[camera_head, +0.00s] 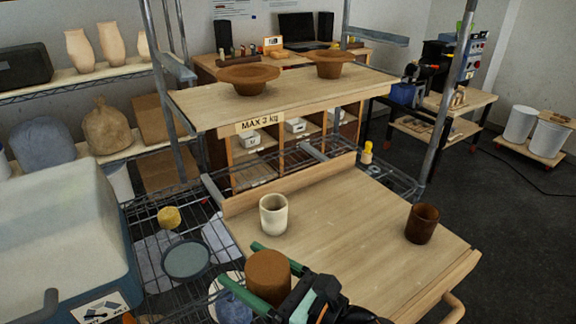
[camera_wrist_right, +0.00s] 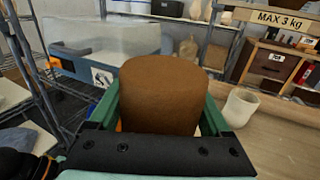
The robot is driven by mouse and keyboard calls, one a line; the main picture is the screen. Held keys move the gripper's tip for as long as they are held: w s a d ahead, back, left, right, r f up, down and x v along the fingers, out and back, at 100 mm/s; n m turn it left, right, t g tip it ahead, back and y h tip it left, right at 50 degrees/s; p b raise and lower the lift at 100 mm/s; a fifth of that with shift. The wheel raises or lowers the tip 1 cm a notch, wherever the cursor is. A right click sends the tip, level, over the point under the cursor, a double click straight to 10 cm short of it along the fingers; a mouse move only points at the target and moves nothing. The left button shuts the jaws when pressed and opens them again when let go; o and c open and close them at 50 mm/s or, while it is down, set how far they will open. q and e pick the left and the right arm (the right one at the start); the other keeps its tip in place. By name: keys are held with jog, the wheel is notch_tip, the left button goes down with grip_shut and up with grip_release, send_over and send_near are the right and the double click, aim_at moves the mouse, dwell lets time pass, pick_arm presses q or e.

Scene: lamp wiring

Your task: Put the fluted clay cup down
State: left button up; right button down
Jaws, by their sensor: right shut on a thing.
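The fluted clay cup (camera_head: 268,279) is a plain-looking brown cylinder in the head view. Its flutes do not show clearly, and its upper face looks closed and flat. My right gripper (camera_head: 243,266) is shut on it, with one green finger along each side. In the right wrist view the cup (camera_wrist_right: 163,95) fills the space between the green fingers. It is held at the left front of the wooden board (camera_head: 345,250), over or near its left edge; I cannot tell the gap beneath it. My left gripper is not in view.
A cream cup (camera_head: 273,215) and a dark brown cup (camera_head: 422,223) stand on the board, with bare wood between them. A raised shelf (camera_head: 330,100) holds two brown bowls. Left of the board are a wire rack (camera_head: 150,240) and a large pale bin (camera_head: 60,220).

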jog(key=w+d+f+m+t+h, duration=0.1)
jog(key=d+m+t+h, duration=0.3)
jog(key=d, duration=1)
jog(key=w+d+f+m+t+h, duration=0.1)
jog(key=d+f+m+t+h, duration=0.1)
jog(key=d+m+t+h, duration=0.3)
jog(key=d+m+h, duration=0.3)
jog(key=d+h, duration=0.3)
jog(key=d, duration=0.4)
jog(key=shift+h, duration=0.4)
jog(key=shift+a+m, duration=0.1)
jog(key=shift+m, duration=1.1)
jog(key=shift+w, duration=0.1)
